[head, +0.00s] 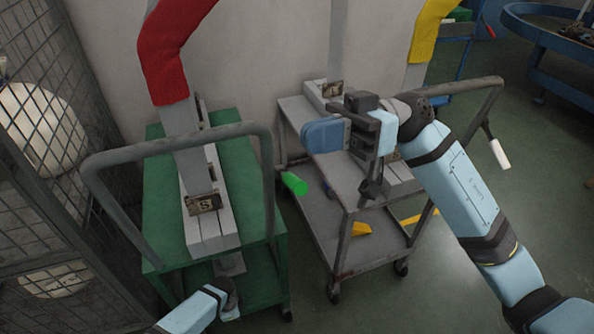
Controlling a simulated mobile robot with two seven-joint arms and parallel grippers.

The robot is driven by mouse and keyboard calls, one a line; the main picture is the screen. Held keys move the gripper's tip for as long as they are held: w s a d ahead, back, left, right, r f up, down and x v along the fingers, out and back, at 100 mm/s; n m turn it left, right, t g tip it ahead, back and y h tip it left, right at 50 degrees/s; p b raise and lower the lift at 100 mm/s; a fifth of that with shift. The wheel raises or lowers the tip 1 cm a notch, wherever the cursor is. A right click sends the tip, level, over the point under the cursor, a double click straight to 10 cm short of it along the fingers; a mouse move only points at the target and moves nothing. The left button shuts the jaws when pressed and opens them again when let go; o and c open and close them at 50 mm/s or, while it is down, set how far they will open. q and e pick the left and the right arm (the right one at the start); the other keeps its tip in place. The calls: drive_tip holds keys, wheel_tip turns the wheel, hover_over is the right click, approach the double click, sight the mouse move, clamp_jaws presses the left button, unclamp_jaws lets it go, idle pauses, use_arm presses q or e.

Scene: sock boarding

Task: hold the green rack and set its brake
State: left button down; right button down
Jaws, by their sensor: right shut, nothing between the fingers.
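The green rack (160,215) is a green cart at the left with a grey tube push handle (180,147). It carries a pale board stand (212,236) with a red sock (165,60) over its upright form. A lever with a green grip (294,184) sticks out at the rack's right side, probably its brake. My right gripper (372,188) is shut and empty above the grey cart, apart from the green grip. My left arm comes in at the bottom, by the rack's near end; its gripper (231,266) is small and partly hidden, and its contact with the rack is unclear.
A grey cart (333,215) stands close to the right, with a yellow sock (430,32) above it and a white-grip lever (499,152) at its far right. A wire mesh cage (50,170) borders the left. Open floor lies at the right.

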drive_tip(key=s+a+r+n+g+h, duration=0.1)
drive_tip(key=s+a+r+g+h, duration=0.1)
drive_tip(key=a+r, duration=0.1)
drive_tip(key=w+d+f+m+t+h, duration=0.1)
drive_tip(key=w+d+m+t+h, duration=0.1)
drive_tip(key=w+d+h, duration=0.3)
drive_tip(key=w+d+m, duration=0.1)
drive_tip(key=w+d, duration=0.3)
drive_tip(key=w, duration=0.3)
drive_tip(key=shift+f+m+t+h, duration=0.15)
drive_tip(key=shift+m+t+h, duration=0.15)
drive_tip(key=shift+t, duration=0.1)
drive_tip(key=shift+w, duration=0.1)
